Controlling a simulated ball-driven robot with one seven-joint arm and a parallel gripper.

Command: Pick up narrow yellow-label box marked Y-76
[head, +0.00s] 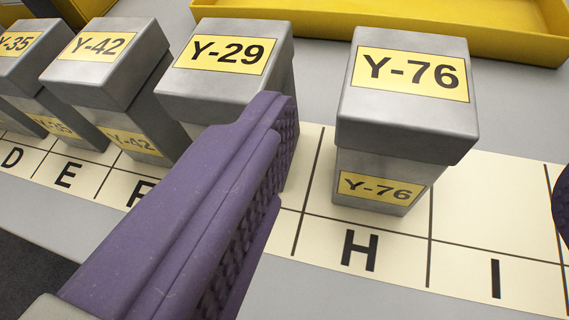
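The narrow grey box marked Y-76 (405,125) has yellow labels on its lid and front. It stands upright on the lettered strip, in the slot marked H. My gripper (418,155) is open, with its purple fingers wide apart. The left finger reaches up from the lower left, in front of the Y-29 box and left of Y-76. Only a sliver of the right finger shows at the right edge. In the picture Y-76 appears between the fingers, with a visible gap on each side. I cannot tell the fingertips' height against the box.
Grey boxes Y-29 (230,57), Y-42 (105,62) and Y-35 (22,50) stand in a row to the left. The cream strip (490,215) is bare at slot I. A yellow tray (400,32) lies behind the row.

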